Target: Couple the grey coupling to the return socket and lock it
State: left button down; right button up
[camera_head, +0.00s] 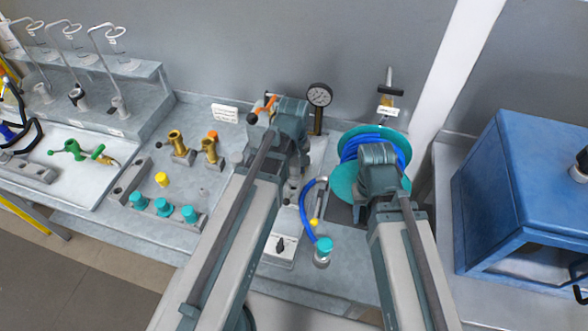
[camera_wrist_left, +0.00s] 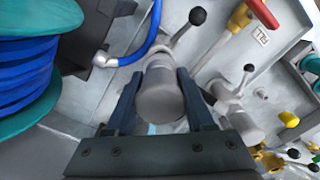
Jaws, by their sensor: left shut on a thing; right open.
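My left gripper (camera_head: 289,165) is shut on the grey coupling in front of the fittings panel. In the left wrist view, the coupling (camera_wrist_left: 160,98) is a plain grey cylinder between the two fingers (camera_wrist_left: 158,100). A lever with a black knob (camera_wrist_left: 197,16) rises just behind the coupling; the socket it belongs to is mostly hidden. I cannot tell whether the coupling is seated. A second grey socket (camera_wrist_left: 233,100) with a black-knobbed lever stands to the right. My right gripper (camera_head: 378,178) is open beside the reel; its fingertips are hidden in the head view.
A blue hose (camera_head: 306,210) curves near the left gripper to a teal-capped fitting (camera_head: 323,250). The teal hose reel (camera_head: 342,180) stands behind the right gripper. A pressure gauge (camera_head: 319,95), a red-handled valve (camera_wrist_left: 238,20) and several teal caps (camera_head: 163,206) are around. A blue cabinet (camera_head: 510,190) is at right.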

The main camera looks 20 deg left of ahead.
aim_at(293, 160)
pick_arm(q)
jog(key=shift+a+f+b, duration=0.1)
jog(key=shift+f+b, duration=0.45)
jog(key=shift+f, duration=0.05)
dwell(0.7)
jog(key=shift+f+b, duration=1)
jog(key=shift+b, duration=0.05)
jog(key=shift+f+b, duration=0.35)
dwell(0.3)
jog(key=shift+c, duration=1)
grip_release()
jog(key=shift+c, duration=0.4)
jog(key=shift+r, duration=0.1)
notch_tip(293, 160, up, 10)
jog(key=p, duration=1)
